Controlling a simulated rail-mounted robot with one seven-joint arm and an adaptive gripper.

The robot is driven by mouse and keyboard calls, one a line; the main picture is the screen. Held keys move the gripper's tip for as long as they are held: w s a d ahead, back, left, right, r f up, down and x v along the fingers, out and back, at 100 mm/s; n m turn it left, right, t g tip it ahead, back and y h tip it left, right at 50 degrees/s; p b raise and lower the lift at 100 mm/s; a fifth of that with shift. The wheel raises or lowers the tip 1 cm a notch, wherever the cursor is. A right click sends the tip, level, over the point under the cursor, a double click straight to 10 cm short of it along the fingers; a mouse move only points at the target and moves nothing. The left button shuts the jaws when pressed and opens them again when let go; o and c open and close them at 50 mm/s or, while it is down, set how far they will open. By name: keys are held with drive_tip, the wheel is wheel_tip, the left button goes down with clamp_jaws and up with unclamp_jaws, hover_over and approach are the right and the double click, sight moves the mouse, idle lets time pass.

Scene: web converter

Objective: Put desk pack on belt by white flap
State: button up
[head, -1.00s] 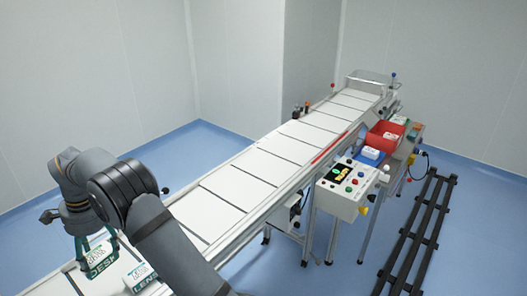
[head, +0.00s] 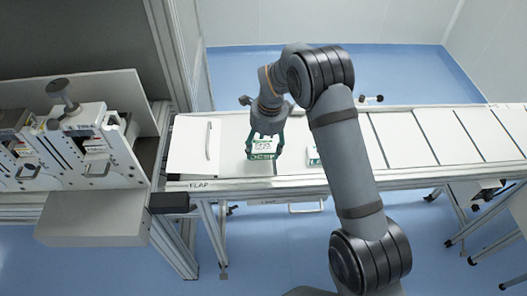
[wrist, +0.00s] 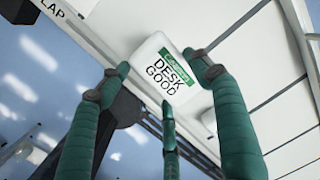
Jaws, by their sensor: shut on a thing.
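In the wrist view the pack (wrist: 168,72) reads "DESK GOOD". My gripper (head: 264,136) is shut on it from above, and its green fingers (wrist: 160,85) surround the pack in the wrist view. I cannot tell whether the pack touches the belt. The white flap (head: 185,148) with a grey handle lies left of the pack, with a "FLAP" label on the front rail.
A second pack (head: 313,156) is on the belt to the right, partly hidden by my arm. A machine (head: 85,145) with knobs and clamps stands left of the flap. Belt slats (head: 445,135) farther right are clear.

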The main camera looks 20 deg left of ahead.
sight(264, 150)
wheel_tip(264, 150, down, 3)
drive_tip(key=shift+f+p, duration=0.2)
drive_tip(key=shift+p, duration=0.65)
drive_tip(key=shift+f, duration=0.3)
drive_tip(key=shift+f, duration=0.15)
drive_tip(key=o, duration=1.5)
drive_tip(key=r+b, duration=0.1)
drive_tip(key=r, duration=0.3)
drive_tip(key=d+r, duration=0.1)
drive_tip(key=r, duration=0.3)
drive_tip(key=r+b, duration=0.1)
drive_tip(key=r, duration=0.3)
drive_tip(key=shift+s+d+r+b, duration=0.1)
drive_tip(key=shift+s+d+b, duration=0.2)
drive_tip(key=shift+s, duration=0.1)
